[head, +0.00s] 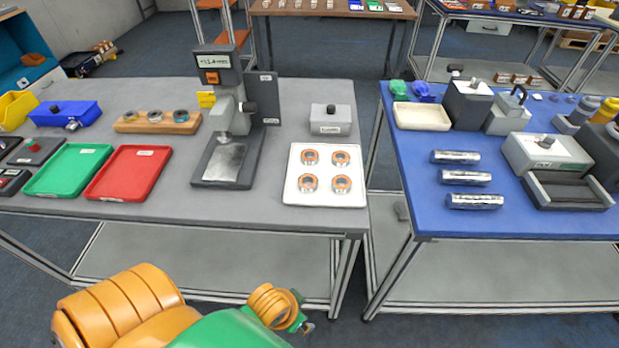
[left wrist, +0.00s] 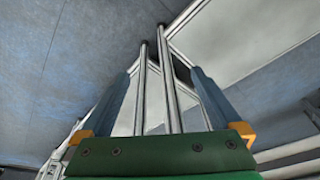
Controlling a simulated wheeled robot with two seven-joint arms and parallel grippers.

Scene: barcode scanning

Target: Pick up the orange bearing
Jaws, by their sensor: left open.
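Several orange-ringed bearings sit in a white tray (head: 325,171) at the right end of the grey table. They are a back-left bearing (head: 310,157), a back-right bearing (head: 341,158), a front-left bearing (head: 308,182) and a front-right bearing (head: 341,184). My left gripper (head: 306,326) is at the bottom of the head view, in front of the table and well apart from the tray. In the left wrist view its two fingers (left wrist: 162,80) are spread open with nothing between them. My right gripper is not in view.
A grey press-like device (head: 230,120) stands left of the tray, and a small grey box (head: 331,119) behind it. Red (head: 127,172) and green (head: 68,170) trays lie farther left. A blue table (head: 415,180) with metal cylinders (head: 465,178) stands right, across a gap.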

